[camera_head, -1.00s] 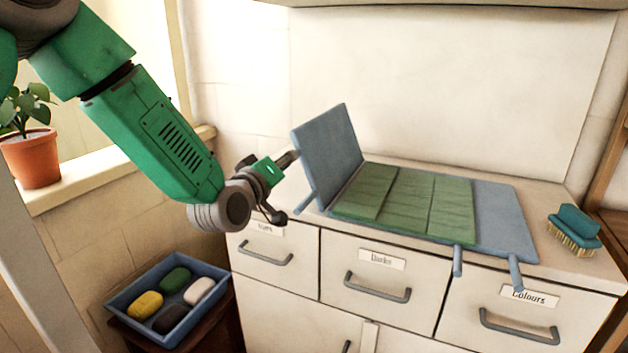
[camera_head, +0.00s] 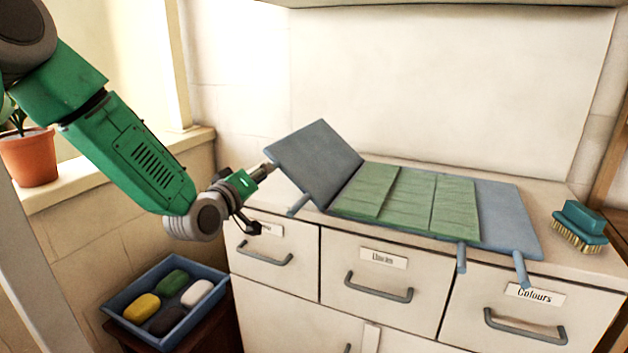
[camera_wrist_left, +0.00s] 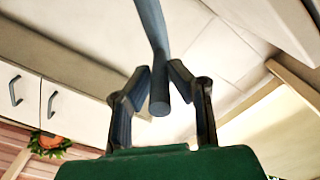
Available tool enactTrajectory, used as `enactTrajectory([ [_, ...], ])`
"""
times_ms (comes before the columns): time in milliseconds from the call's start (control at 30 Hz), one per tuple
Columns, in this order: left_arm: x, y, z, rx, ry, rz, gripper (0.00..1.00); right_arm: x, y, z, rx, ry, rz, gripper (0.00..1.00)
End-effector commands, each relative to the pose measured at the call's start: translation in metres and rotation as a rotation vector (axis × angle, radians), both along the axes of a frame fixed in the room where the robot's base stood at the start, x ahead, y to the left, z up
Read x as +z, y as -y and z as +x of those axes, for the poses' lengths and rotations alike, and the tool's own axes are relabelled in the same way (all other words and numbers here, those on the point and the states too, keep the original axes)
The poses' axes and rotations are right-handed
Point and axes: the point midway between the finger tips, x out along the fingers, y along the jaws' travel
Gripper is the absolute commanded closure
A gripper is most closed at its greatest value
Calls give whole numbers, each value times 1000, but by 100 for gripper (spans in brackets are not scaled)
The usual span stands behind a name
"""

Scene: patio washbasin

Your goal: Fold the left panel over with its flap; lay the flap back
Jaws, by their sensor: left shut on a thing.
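The folding board lies on the cabinet top, its right panel (camera_head: 505,215) flat. Its blue-grey left panel (camera_head: 313,158) is raised on the hinge and leans out to the left. A green folded cloth (camera_head: 405,198) lies flat on the board to the right of the hinge. My left gripper (camera_head: 268,168) is at the outer left edge of the raised panel. In the left wrist view its fingers (camera_wrist_left: 160,85) are shut on a blue-grey rod-like flap (camera_wrist_left: 158,60) with a round end. My right gripper is in neither view.
A teal brush (camera_head: 580,225) stands on the cabinet top at the right. Handles (camera_head: 380,290) stick out from the drawers below. A blue tray (camera_head: 120,300) with several soaps sits low at the left. A potted plant (camera_head: 30,157) stands on the window sill.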

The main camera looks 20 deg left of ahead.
Motion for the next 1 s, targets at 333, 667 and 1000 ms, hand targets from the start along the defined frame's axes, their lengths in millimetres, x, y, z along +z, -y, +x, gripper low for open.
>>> enactTrajectory([
  [333, -29, -18, 2, 2, 2, -1, 100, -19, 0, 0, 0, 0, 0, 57],
  [667, -55, -25, 2, 3, 0, 0, 100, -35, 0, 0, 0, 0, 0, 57],
  [1000, -69, -30, 2, 4, 2, -1, 100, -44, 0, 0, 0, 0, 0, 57],
])
